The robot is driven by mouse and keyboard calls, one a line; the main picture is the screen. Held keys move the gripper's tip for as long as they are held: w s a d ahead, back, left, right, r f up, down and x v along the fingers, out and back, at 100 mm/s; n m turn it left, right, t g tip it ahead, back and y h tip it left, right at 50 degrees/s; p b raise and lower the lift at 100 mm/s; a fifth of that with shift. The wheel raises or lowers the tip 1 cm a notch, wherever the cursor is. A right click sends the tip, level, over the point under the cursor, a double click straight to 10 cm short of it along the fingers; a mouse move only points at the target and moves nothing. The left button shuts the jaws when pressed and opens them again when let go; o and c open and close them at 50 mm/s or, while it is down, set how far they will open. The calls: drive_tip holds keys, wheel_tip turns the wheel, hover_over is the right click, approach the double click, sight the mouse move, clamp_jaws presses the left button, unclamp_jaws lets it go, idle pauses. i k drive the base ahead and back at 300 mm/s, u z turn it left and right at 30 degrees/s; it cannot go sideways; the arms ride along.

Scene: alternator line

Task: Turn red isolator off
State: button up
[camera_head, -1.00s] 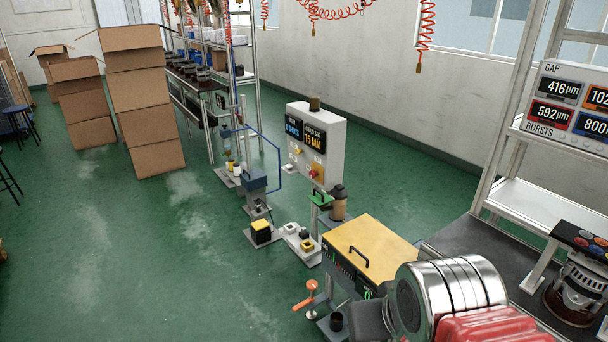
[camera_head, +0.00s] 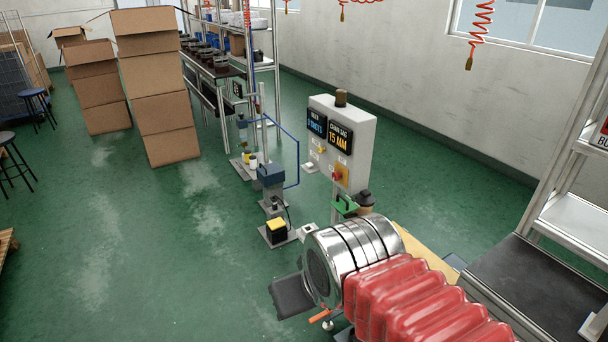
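A grey control cabinet (camera_head: 357,142) stands past my arm, right of centre. A red rotary isolator (camera_head: 338,175) on a yellow plate sits low on its front face. It is too small to tell its position. A smaller yellow switch (camera_head: 321,150) sits to its left, below two dark displays (camera_head: 340,137). My arm, with metal rings and a red ribbed sleeve, reaches in from the lower right, below and in front of the cabinet. A dark part at its end may belong to my gripper; the fingertips do not show. The isolator is unobstructed.
A green device (camera_head: 345,204) and a brown-lidded container (camera_head: 365,200) stand just below the cabinet. Small bench units (camera_head: 272,178) stand left of it. Stacked cardboard boxes (camera_head: 158,105) are further left. A dark bench (camera_head: 540,285) is at right.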

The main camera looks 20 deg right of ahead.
sight(336, 176)
drive_tip(key=u, duration=0.5)
drive_tip(key=i, duration=2.65)
drive_tip(key=z, duration=0.1)
